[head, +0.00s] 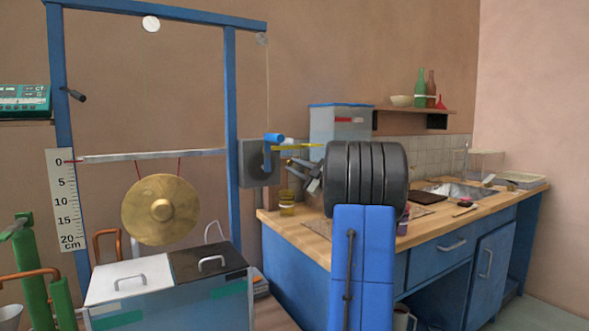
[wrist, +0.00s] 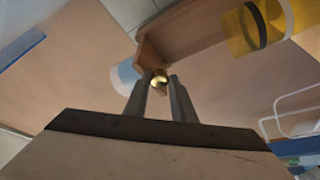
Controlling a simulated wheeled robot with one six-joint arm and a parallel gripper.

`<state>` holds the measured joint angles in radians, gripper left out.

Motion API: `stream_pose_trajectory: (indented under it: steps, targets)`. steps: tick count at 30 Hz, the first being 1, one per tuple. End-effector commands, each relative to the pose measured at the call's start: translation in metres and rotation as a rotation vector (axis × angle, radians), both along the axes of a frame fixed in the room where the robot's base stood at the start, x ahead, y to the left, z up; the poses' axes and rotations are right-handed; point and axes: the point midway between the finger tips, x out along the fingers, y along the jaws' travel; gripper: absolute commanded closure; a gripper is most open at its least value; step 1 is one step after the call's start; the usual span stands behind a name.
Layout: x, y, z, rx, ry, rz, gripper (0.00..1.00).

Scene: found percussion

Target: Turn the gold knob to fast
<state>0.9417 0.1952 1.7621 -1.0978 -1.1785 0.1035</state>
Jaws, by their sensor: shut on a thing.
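The gold knob (wrist: 159,77) shows in the wrist view as a small shiny round piece between the tips of my two grey fingers. My gripper (wrist: 158,88) is shut on it. In the head view my gripper (head: 289,164) reaches left from behind my dark, ribbed arm, close to a grey box (head: 251,163) on the blue frame's right post. I cannot make out the knob in the head view. No speed marking can be read in either view, so the knob's setting cannot be told.
A blue crank-like piece (head: 272,140) and a yellow strip (head: 300,147) are close above my gripper. A yellow jar (head: 287,202) stands below on the wooden counter (head: 315,238). A gold gong (head: 160,209) hangs inside the blue frame (head: 231,100) to the left.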

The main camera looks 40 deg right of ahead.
Motion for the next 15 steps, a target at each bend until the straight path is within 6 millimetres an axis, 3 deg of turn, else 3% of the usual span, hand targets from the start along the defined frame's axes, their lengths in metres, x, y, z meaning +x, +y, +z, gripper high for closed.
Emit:
stream_pose_trajectory:
  steps: [15]
  targets:
    - [-0.0007, -0.0024, 0.0048, -0.473, 0.115, 0.001, 0.99]
